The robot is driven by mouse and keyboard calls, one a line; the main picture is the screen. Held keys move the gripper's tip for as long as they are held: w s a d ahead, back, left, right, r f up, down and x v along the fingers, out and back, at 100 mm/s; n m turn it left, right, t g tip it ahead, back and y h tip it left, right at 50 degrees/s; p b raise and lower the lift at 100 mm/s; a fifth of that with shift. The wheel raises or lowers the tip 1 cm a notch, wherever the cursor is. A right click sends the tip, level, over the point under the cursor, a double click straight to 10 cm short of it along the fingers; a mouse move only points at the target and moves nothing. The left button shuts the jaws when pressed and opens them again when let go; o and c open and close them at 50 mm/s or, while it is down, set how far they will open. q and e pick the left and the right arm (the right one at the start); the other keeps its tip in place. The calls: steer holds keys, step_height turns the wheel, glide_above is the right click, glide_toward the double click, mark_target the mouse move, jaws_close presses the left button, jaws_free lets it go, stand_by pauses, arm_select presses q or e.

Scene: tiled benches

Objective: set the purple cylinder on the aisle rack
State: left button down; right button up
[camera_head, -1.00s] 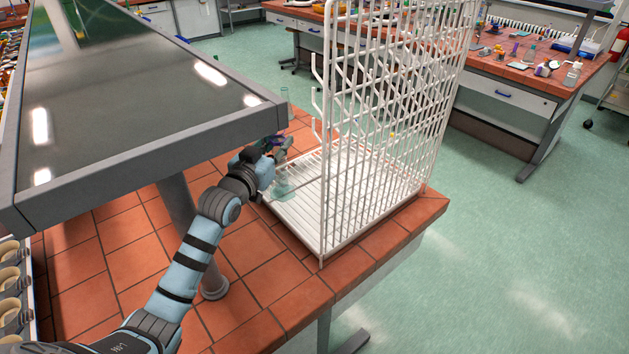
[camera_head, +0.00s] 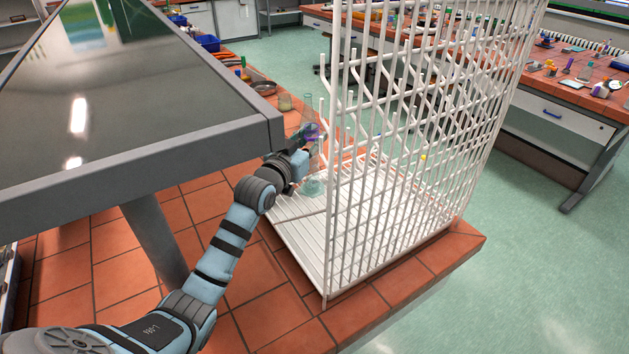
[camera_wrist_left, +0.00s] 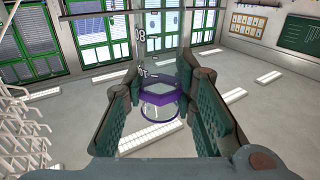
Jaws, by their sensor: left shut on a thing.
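The purple cylinder (camera_head: 308,107) is a tall clear graduated cylinder with a purple ring. My left gripper (camera_head: 311,146) is shut on it beside the open left side of the aisle rack. The cylinder looks roughly upright, with its clear foot just above or on the rack's tray; I cannot tell whether they touch. In the left wrist view the purple ring (camera_wrist_left: 160,102) shows between the fingers of the left gripper (camera_wrist_left: 165,90). The aisle rack (camera_head: 300,238) is a white wire frame with angled pegs over a slatted tray. My right gripper is out of view.
The rack stands on a red tiled bench (camera_head: 250,315) near its corner. A grey-framed dark panel (camera_head: 150,100) overhangs the bench to the left, close to my arm. A small beaker (camera_head: 285,103) and other items stand behind. Another cluttered bench (camera_head: 560,80) lies across the aisle.

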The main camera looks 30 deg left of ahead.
mark_target(314, 157)
arm_select(q)
steer(key=f+b, duration=0.1)
steer(key=f, duration=0.1)
steer(key=f+b, duration=0.3)
steer(key=shift+w+d+f, duration=0.25)
steer(key=shift+w+f, duration=0.05)
steer(key=shift+f, duration=0.25)
steer(key=shift+r, duration=0.2)
steer(key=c, duration=1.4)
jaws_free()
steer(key=shift+s+r, duration=0.15)
steer(key=shift+o, duration=0.4)
steer(key=shift+a, duration=0.1)
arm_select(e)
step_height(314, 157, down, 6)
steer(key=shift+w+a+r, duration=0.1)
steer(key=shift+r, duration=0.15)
